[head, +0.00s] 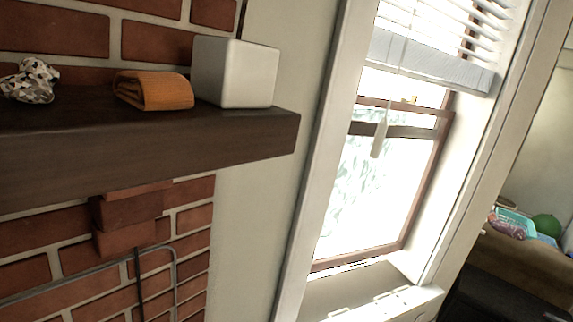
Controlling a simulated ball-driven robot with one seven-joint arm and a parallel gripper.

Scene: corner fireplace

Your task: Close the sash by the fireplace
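The window by the fireplace (40,235) has a sash with a reddish-brown frame (425,200) and bright glass (365,190). Two brown rails cross the window near mid-height, one a little above the other. A small yellow piece (410,99) shows at the upper rail. The sash's bottom rail (360,261) is low in the opening, just above the pale sill (370,300). My gripper is not in view.
A dark wooden mantel (150,147) juts out at left, bearing a white cube (235,73), a folded orange cloth (153,91) and a crumpled patterned item (30,80). White blinds (430,60) and a pale pull (379,138) hang before the window. A cluttered wooden surface (520,262) stands at right.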

